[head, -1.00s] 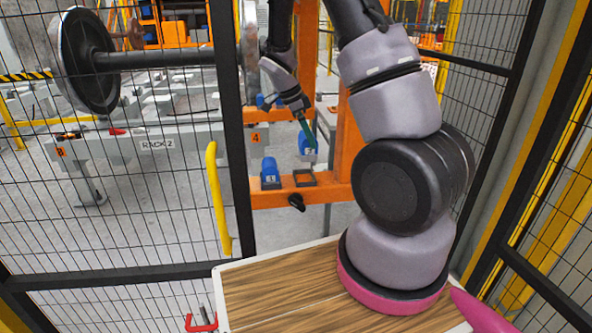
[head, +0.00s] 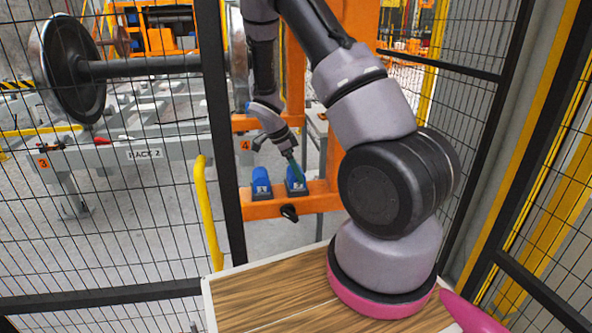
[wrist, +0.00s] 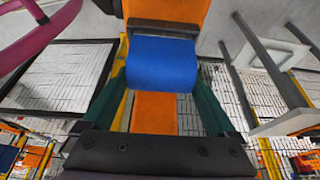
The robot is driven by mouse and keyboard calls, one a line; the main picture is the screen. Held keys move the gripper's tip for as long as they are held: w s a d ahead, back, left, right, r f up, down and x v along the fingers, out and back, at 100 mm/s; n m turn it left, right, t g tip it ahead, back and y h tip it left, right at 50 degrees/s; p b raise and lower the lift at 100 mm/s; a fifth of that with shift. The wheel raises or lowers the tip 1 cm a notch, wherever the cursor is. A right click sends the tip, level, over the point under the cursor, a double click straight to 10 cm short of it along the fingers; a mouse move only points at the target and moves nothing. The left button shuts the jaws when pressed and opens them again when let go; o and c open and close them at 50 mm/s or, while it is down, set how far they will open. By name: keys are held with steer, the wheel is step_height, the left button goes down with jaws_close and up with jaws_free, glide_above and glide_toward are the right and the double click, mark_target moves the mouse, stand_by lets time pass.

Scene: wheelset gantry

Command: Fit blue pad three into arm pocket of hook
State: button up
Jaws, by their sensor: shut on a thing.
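The blue pad (head: 296,186) is between the green fingers of my gripper (head: 293,163), down at the right-hand dark pocket on the orange hook arm (head: 318,203). Its number is too small to read surely. The pad hides the pocket's opening, and I cannot tell whether it is fully seated. In the wrist view the blue pad (wrist: 160,65) fills the gap between the two green fingers of my gripper (wrist: 160,90). A dark pocket edge (wrist: 165,28) lies along the pad's far side.
Another blue pad (head: 261,187) stands in the pocket just left. A dark knob (head: 289,213) sticks out below the arm. The orange post (head: 340,160) rises behind my arm. A yellow handle (head: 206,210) and mesh fence (head: 110,250) stand at left.

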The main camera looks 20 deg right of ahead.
steer(key=o, duration=1.4)
steer(key=s+v, duration=0.1)
steer(key=v, duration=1.1)
steer(key=s+a+r+n+t+y, duration=0.1)
steer(key=s+r+n+t+y, duration=0.2)
steer(key=r, duration=0.5)
steer(key=s+r+n+y, duration=0.1)
steer(key=s+r+n, duration=0.4)
steer(key=r, duration=0.4)
steer(key=shift+s+a+r+n+t+y, duration=0.45)
steer(key=shift+s+r+n+t, duration=0.4)
steer(key=shift+s+r+n, duration=1.1)
steer(key=shift+s+a+r+n+t+y, duration=0.5)
steer(key=shift+s+r+t, duration=0.55)
steer(key=shift+s, duration=1.95)
steer(key=shift+s+a+r+n+t+y, duration=0.25)
steer(key=shift+s+a+r+n+t, duration=0.35)
steer(key=shift+s+r+n, duration=1.45)
steer(key=shift+s+d+f+m, duration=0.15)
steer(key=shift+s+f+m, duration=0.25)
steer(key=shift+m, duration=0.1)
